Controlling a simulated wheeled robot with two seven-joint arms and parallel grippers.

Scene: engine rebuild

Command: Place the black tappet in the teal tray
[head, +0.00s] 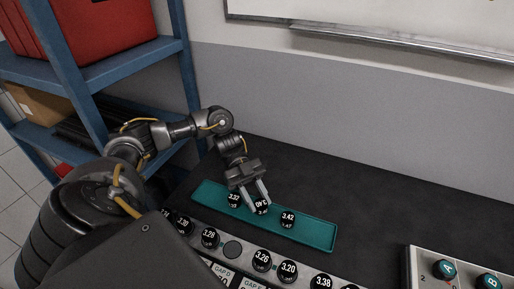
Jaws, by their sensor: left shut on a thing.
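The teal tray (318,238) lies on the dark bench in the middle of the head view. My left gripper (256,203) reaches down over it and is shut on a black tappet (262,208) with white digits on top. This tappet is at the tray, between two other black tappets; I cannot tell whether it touches the tray floor. The tappet marked 3.37 (234,200) stands in the tray to its left, close to a finger. The tappet marked 3.42 (288,218) stands to its right. My right gripper is out of view.
A grey rack (245,262) in front of the tray holds several black numbered tappets and has one empty round seat (232,249). Blue shelving (130,68) is at left. The bench behind the tray is clear.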

